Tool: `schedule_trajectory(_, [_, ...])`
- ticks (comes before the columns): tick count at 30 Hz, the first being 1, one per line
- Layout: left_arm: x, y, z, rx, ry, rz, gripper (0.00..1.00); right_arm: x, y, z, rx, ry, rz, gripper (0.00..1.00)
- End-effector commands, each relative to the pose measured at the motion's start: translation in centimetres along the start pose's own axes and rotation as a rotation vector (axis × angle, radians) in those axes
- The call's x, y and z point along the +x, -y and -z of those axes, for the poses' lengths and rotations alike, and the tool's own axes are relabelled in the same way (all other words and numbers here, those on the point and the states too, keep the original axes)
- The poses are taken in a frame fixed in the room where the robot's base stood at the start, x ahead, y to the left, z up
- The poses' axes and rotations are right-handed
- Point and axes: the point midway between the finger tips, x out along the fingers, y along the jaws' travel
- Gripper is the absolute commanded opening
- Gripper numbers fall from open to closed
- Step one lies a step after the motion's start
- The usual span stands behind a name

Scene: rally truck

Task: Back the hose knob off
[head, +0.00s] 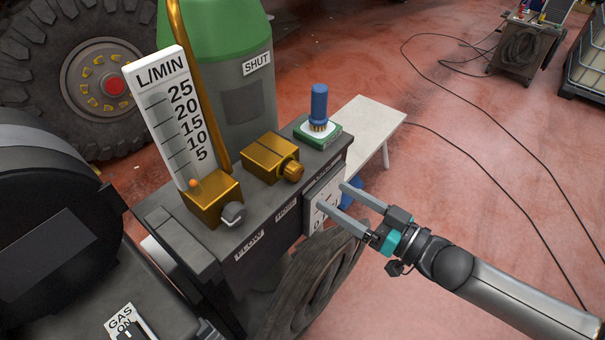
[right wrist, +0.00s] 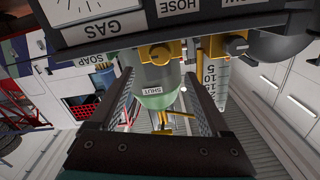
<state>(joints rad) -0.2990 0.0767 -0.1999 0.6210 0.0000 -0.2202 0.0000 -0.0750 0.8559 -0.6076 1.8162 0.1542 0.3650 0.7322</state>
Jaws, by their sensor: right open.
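The hose knob (head: 291,171) is a round brass knob on a brass block (head: 262,158) on top of the dark panel box, behind the HOSE label (head: 286,210). In the right wrist view the knob (right wrist: 160,52) shows just past the fingertips, between them in the picture. My right gripper (head: 332,197) is open and empty. In the head view its fingertips are beside the white dial plate (head: 313,212) at the box's right end, to the right of the knob and apart from it. My left gripper is not in view.
A brass flow block with a grey knob (head: 232,213) and an L/MIN tube (head: 172,115) stands to the left. A green cylinder (head: 215,40) is at the back.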

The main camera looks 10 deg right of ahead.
Motion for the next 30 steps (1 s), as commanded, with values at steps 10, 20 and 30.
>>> schedule_trajectory(10, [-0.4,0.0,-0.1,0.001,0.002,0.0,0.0,5.8,0.1,0.2,0.0,-0.004,0.001,0.81])
schedule_trajectory(20, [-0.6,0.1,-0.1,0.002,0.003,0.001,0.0,9.1,0.0,0.0,0.0,0.0,0.0,0.81])
schedule_trajectory(30, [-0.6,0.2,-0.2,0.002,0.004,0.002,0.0,9.3,0.0,0.0,0.0,0.001,0.0,0.81])
